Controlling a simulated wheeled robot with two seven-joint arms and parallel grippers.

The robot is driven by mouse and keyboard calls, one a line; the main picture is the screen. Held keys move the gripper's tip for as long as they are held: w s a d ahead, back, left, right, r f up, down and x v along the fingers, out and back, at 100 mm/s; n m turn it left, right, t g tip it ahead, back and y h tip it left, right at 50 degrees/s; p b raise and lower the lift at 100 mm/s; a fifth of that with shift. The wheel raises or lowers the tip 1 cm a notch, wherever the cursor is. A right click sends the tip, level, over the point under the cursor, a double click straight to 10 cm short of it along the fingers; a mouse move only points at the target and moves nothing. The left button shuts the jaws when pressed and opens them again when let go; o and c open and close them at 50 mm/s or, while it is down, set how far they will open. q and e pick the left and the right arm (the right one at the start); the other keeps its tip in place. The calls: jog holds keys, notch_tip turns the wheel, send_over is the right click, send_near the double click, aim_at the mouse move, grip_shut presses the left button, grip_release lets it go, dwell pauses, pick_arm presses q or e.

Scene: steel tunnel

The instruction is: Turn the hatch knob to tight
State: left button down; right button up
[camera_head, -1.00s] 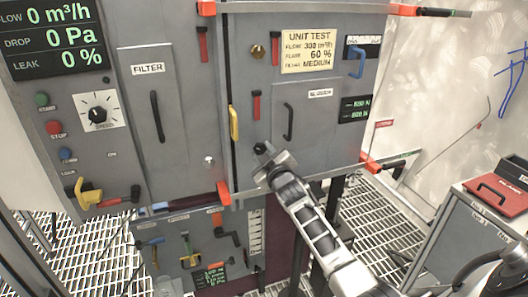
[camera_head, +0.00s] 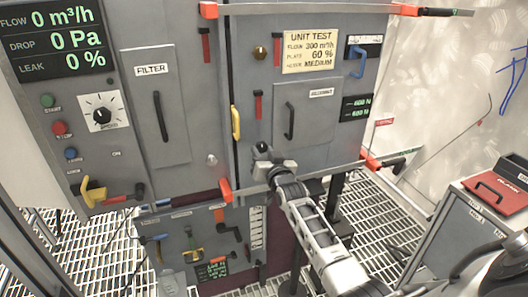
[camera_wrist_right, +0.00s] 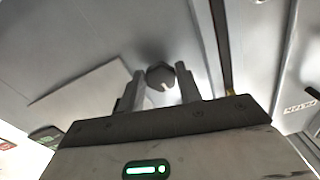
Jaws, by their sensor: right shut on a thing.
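The hatch knob (camera_head: 262,147) is a small dark knob on the grey cabinet front, just below and left of the closed hatch door (camera_head: 312,115). My right gripper (camera_head: 266,158) is at the knob and partly covers it. In the right wrist view, the dark faceted knob (camera_wrist_right: 160,75) with a pale mark sits between the two fingertips of my right gripper (camera_wrist_right: 161,82), which is shut on it. The small display (camera_head: 356,108) right of the hatch has green digits too small to read surely. My left gripper is not in view.
A yellow handle (camera_head: 236,122) and a red lever (camera_head: 258,104) are near the knob. A grey cart (camera_head: 470,225) with a red case (camera_head: 499,193) stands at right above the grating floor.

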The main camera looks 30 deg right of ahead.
jog(key=shift+f+m, duration=0.1)
jog(key=shift+m, duration=0.6)
jog(key=o, duration=1)
jog(key=v, duration=1.6)
jog(key=shift+p, duration=0.4)
jog(key=s+a+f+n+g+y, duration=0.2)
jog(key=s+a+f+n, duration=0.1)
jog(key=s+a+f, duration=0.2)
jog(key=s+a+f+n+g+y, duration=0.2)
jog(key=s+a+f+n+y, duration=0.1)
jog(key=s+a, duration=0.4)
jog(key=s+a+f+n+g+y, duration=0.2)
jog(key=s+a+f+n+g, duration=0.1)
jog(key=s+a+f, duration=0.3)
jog(key=shift+a+f, duration=0.15)
jog(key=shift+a, duration=0.45)
jog(key=shift+a+f, duration=0.2)
jog(key=shift+a, duration=0.45)
